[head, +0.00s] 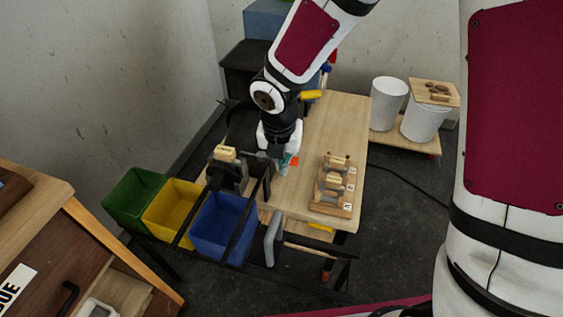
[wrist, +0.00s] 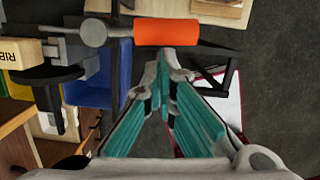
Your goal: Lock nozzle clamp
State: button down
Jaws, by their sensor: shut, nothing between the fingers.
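The clamp shows in the wrist view as grey metal parts (wrist: 97,33) with an orange handle (wrist: 166,32) lying level across the top middle. The handle also shows as a small orange patch in the head view (head: 294,161). My gripper (wrist: 168,68), with teal finger pads, is shut and empty. Its tips are just below the handle in the wrist view; I cannot tell whether they touch it. In the head view my gripper (head: 285,162) is beside the handle, and my wrist hides part of the clamp.
A lettered wooden block (wrist: 22,53) sits beside the clamp. Green (head: 131,196), yellow (head: 172,208) and blue (head: 221,227) bins stand at the front left. A wooden rack (head: 330,207) stands on the wooden table (head: 335,118); the tabletop behind the rack is clear.

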jog(key=w+d+n+p, duration=0.1)
jog(key=n+p, duration=0.1)
jog(key=w+n+p, duration=0.1)
jog(key=p, duration=0.1)
jog(key=shift+w+d+n+y, duration=0.1)
jog(key=shift+d+n+y, duration=0.25)
jog(key=shift+n+y, duration=0.05)
jog(key=shift+w+d, duration=0.1)
jog(key=shift+w, duration=0.15)
dwell(0.4)
